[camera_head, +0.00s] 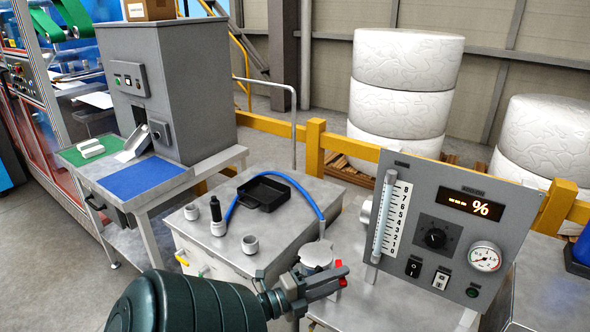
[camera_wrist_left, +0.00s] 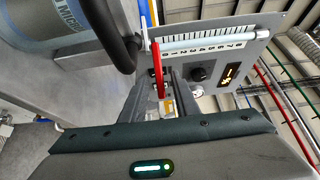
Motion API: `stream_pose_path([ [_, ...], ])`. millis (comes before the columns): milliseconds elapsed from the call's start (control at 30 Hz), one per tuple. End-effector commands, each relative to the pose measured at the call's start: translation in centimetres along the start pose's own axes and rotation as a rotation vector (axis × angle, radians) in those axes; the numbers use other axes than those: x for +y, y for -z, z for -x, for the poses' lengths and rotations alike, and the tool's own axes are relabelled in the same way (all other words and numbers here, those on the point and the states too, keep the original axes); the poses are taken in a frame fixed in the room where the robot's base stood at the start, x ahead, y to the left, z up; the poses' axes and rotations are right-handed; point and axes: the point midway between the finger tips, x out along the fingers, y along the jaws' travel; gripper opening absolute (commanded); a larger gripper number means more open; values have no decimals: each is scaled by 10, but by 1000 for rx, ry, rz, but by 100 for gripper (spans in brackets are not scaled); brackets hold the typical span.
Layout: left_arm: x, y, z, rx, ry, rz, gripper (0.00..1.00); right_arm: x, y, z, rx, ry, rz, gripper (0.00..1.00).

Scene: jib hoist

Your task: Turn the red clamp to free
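The red clamp (camera_head: 340,266) shows as small red pieces at the fingertips of my left gripper (camera_head: 341,279), in front of a white-capped fitting (camera_head: 317,254). The fingers partly hide it. In the left wrist view a long red bar (camera_wrist_left: 157,65) reaches down between the fingers of my left gripper (camera_wrist_left: 163,98). The two fingers look spread, with a gap around the bar. I cannot tell whether either finger touches it. My right gripper is in neither view.
A grey panel (camera_head: 408,219) with a scale tube, dial and gauge stands close to the right of the gripper. A grey cabinet (camera_head: 268,227) with a black tray (camera_head: 264,194), small fittings and a blue hose (camera_head: 300,187) is behind it. A yellow rail (camera_head: 350,173) runs beyond.

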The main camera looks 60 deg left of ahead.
Motion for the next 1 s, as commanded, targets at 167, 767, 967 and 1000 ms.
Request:
stream_pose_path([
  [167,5,0,38,-1,-3,1,28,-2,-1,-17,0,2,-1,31],
  [767,0,0,118,1,1,1,28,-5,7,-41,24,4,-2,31],
  [967,-1,0,119,1,2,0,28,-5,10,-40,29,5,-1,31],
  [1000,-1,0,119,1,2,0,28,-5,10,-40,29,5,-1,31],
])
